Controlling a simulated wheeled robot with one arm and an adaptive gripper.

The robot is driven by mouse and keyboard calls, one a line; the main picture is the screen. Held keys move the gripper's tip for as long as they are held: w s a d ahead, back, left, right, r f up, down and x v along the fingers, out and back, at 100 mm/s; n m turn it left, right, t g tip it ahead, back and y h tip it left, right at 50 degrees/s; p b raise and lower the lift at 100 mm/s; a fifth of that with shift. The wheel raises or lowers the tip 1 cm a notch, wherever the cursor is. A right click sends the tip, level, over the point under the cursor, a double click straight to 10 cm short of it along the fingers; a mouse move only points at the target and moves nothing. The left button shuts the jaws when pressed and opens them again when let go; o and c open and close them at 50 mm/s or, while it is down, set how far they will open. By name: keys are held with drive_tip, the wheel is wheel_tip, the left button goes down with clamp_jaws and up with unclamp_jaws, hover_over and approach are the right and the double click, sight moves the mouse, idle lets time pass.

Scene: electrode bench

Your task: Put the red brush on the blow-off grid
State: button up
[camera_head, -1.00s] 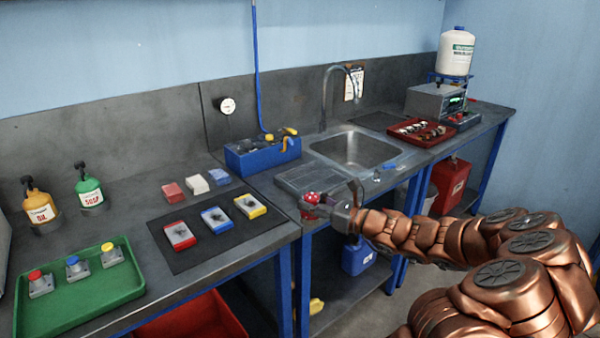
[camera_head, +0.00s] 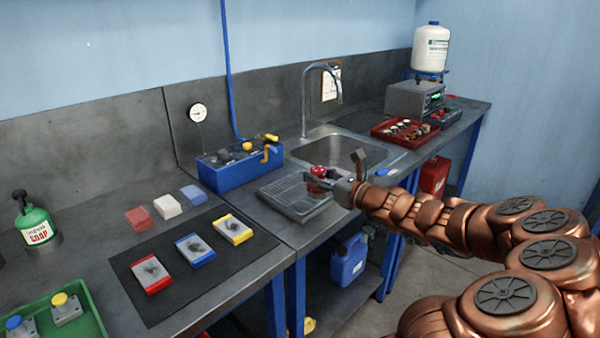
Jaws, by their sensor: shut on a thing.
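My gripper (camera_head: 328,182) is shut on a small, rounded red thing with pale spots, which I take to be the red brush (camera_head: 318,171). The gripper partly hides it, so its full shape does not show. The blow-off grid (camera_head: 284,198) is the grey ribbed plate left of the sink. The held brush appears over the right part of the grid, near the sink side. I cannot tell how high above the grid it is, or whether it touches.
The sink (camera_head: 345,147) with its tall tap (camera_head: 305,100) lies behind my gripper. A blue box (camera_head: 240,172) stands behind the grid. At left, a dark mat (camera_head: 205,268) bears red, blue and yellow blocks. A red tray (camera_head: 392,135) stands farther right.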

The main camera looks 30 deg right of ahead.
drive_tip(key=w, duration=0.3)
drive_tip(key=w+d+p, duration=0.1)
drive_tip(key=w, duration=0.3)
drive_tip(key=w+d+f+p, duration=0.1)
drive_tip(key=w, duration=0.3)
drive_tip(key=shift+w, duration=0.15)
drive_tip(key=shift+d+f, duration=0.1)
drive_tip(key=shift+f, duration=1.7)
drive_tip(key=shift+f, duration=0.15)
drive_tip(key=o, duration=1.2)
drive_tip(key=shift+c, duration=0.2)
drive_tip(key=shift+r, duration=0.2)
drive_tip(key=b+v, duration=0.1)
drive_tip(key=v, duration=1.1)
